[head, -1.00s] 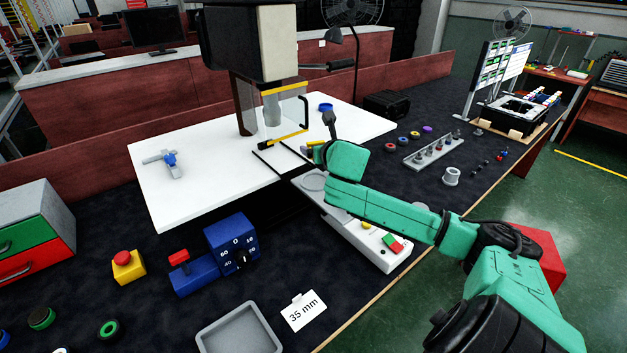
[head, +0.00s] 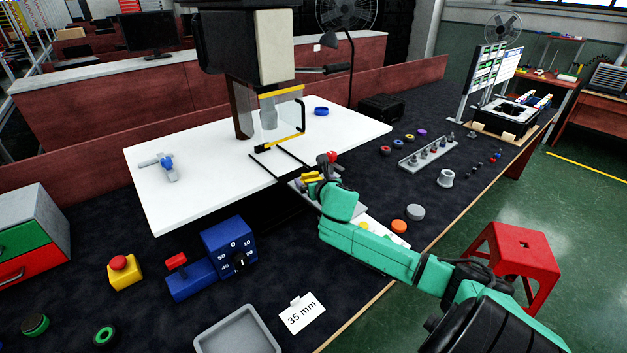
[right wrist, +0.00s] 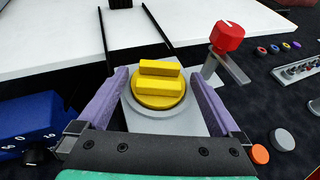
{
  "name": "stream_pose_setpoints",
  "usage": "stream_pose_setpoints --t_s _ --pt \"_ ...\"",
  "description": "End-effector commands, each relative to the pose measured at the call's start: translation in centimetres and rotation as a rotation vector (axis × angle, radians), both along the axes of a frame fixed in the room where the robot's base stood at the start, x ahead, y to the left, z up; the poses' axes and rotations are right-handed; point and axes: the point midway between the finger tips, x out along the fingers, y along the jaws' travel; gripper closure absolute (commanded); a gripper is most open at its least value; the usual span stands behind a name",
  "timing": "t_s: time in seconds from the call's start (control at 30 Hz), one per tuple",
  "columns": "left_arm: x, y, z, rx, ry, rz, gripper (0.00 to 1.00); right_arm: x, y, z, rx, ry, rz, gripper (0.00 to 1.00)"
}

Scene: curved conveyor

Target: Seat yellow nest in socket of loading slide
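The yellow nest (right wrist: 160,84) is a round disc with two raised bars. In the right wrist view it lies about centred over the round grey socket (right wrist: 130,104) of the loading slide (right wrist: 176,122). I cannot tell how deep it sits. My right gripper's purple fingers (right wrist: 157,72) stand apart on either side of it, with gaps between them and the nest. In the head view the nest (head: 311,177) shows beside my right gripper (head: 316,184), and my arm hides much of the slide. My left gripper is not in view.
A red knob on a grey lever (right wrist: 229,37) stands close to the right finger. The white press table (head: 190,190) and press guard (head: 283,115) lie beyond the slide. A blue dial box (head: 229,246) is to the left. An orange disc (head: 399,226) and grey disc (head: 415,212) lie right.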

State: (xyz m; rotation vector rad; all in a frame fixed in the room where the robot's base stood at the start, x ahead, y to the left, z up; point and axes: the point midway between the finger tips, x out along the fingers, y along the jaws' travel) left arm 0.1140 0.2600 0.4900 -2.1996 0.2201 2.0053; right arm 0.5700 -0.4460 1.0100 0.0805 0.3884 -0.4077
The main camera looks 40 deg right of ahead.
Motion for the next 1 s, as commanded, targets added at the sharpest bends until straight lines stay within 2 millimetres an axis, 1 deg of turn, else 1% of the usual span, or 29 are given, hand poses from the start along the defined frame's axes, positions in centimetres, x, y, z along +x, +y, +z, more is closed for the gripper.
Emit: stream_pose_setpoints --t_s 0.13,0.2,0.27,0.47,0.83,0.9,1.0 --pt "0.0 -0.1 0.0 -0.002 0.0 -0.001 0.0 0.0 0.0 0.1 0.0 0.0 0.0 0.0" --pt "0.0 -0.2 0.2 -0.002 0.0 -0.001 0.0 0.0 0.0 0.5 0.0 -0.001 0.001 0.0" --pt "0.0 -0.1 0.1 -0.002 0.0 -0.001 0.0 -0.4 0.1 0.4 -0.001 0.003 0.001 0.0" --pt "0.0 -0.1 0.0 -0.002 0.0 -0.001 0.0 -2.9 1.4 1.5 -0.004 0.004 0.004 0.0" --pt "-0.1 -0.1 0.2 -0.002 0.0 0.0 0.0 -8.6 3.8 4.1 0.004 0.002 0.002 0.0" --pt "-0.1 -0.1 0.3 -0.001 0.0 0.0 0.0 -9.4 4.2 4.5 0.004 0.002 0.001 0.0" --pt "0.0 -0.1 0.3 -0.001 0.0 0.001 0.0 -10.0 4.4 4.8 0.002 0.001 0.0 0.0"
